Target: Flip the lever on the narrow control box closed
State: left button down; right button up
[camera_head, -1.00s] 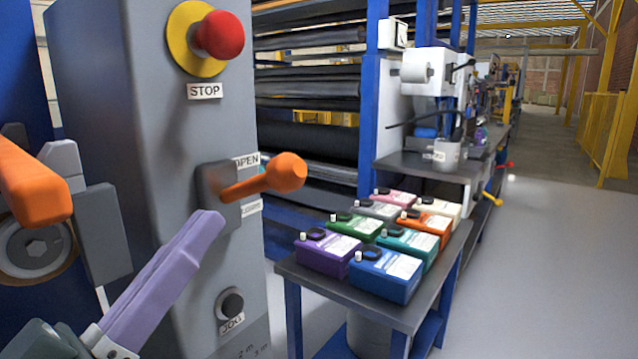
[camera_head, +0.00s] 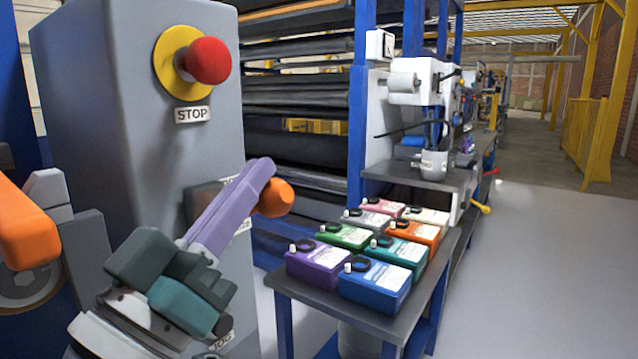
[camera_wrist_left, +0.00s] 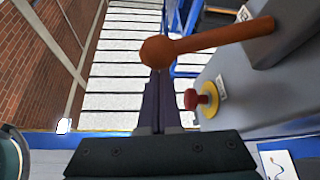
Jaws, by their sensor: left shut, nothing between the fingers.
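The narrow control box (camera_head: 130,120) is a tall grey cabinet at the left of the head view. Its orange lever shows there mainly as a round knob (camera_head: 273,198) sticking out to the right; the purple fingers hide most of its arm. In the left wrist view the lever (camera_wrist_left: 215,40) runs from a grey mount to its knob at the left. My left gripper (camera_head: 262,168) is shut and empty, its fingers pointing up and right across the lever. In the wrist view its fingertips (camera_wrist_left: 158,78) lie close by the knob; I cannot tell if they touch. My right gripper is out of view.
A red stop button (camera_head: 209,60) on a yellow disc sits above the lever. Another orange handle (camera_head: 25,228) is at the far left. A low table (camera_head: 375,325) with several coloured boxes stands to the right. The floor (camera_head: 540,260) further right is clear.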

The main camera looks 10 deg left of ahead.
aim_at(269, 206)
pick_arm(q)
jog(key=shift+f, duration=0.15)
jog(key=shift+s+d+f+m+h+b, duration=0.15)
jog(key=shift+f+m+h+b, duration=0.1)
jog(key=shift+m+h+b, duration=0.25)
jog(key=shift+d+f+m, duration=0.1)
jog(key=shift+f+m, duration=0.05)
jog(key=shift+m, duration=0.25)
jog(key=shift+d+f+m+g+h+b, duration=0.2)
jog(key=shift+f+m+h+b, duration=0.25)
jog(key=shift+m, duration=0.15)
jog(key=shift+d+f+m+g+h+b, duration=0.1)
jog(key=shift+f+m+g+h+b, duration=0.1)
jog(key=shift+f+m+h+b, duration=0.3)
notch_tip(269, 206, down, 8)
jog(key=m+g+h+b, duration=0.5)
jog(key=m+h+b, duration=0.1)
jog(key=m, duration=0.7)
jog(key=shift+f+g, duration=0.15)
jog(key=shift+g, duration=0.15)
jog(key=shift+s+d, duration=0.1)
jog(key=shift+f, duration=0.1)
